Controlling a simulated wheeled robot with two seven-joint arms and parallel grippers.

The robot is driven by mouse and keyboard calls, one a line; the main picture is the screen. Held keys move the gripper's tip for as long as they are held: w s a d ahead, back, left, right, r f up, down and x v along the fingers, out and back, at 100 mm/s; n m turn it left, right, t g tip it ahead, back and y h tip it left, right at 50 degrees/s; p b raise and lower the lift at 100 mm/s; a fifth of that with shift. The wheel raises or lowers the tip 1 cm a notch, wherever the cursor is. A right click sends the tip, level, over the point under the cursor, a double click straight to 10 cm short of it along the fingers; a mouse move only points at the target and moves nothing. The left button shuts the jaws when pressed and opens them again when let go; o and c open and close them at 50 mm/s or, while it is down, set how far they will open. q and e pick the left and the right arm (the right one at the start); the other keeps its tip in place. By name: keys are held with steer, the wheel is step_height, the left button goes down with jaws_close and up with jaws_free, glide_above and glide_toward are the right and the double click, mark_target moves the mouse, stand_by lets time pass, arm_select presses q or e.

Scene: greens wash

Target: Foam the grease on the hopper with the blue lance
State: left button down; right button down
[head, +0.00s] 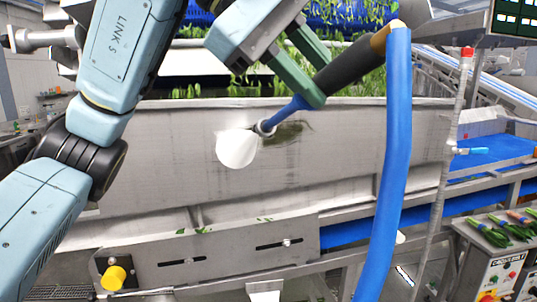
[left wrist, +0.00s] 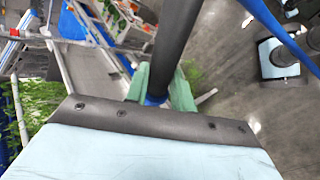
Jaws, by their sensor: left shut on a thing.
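The hopper (head: 350,150) is a wide grey metal wall across the middle of the head view. A dark greenish grease smear (head: 287,133) lies on it. My left gripper (head: 318,80), with green fingers, is shut on the blue lance (head: 350,62), around its dark grip. The lance tilts down-left, its blue nozzle end in front of the hopper beside the grease. A white foam-like blob (head: 237,148) shows at the tip, left of the smear; I cannot tell whether it is spray or sits on the wall. The left wrist view shows the lance grip (left wrist: 175,40) between the fingers.
A thick blue hose (head: 392,150) hangs from the lance's rear end. Leafy greens (head: 350,88) lie behind the hopper's top edge. A control box (head: 490,275) stands at lower right with greens above it. A yellow knob (head: 114,278) sticks out at lower left.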

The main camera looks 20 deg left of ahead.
arm_select(q)
steer(key=w+d+p, duration=0.1)
steer(key=w+d, duration=0.5)
steer(key=d, duration=0.4)
steer(key=w+d+p, duration=0.1)
steer(key=w+d, duration=0.5)
steer(key=d, duration=0.4)
steer(key=shift+w+d, duration=0.3)
stand_by(2.6)
steer(key=shift+r, duration=0.15)
step_height(320, 180, up, 9)
steer(key=shift+s+a, duration=0.15)
steer(key=shift+a, duration=0.05)
stand_by(1.5)
steer(key=shift+a, duration=0.1)
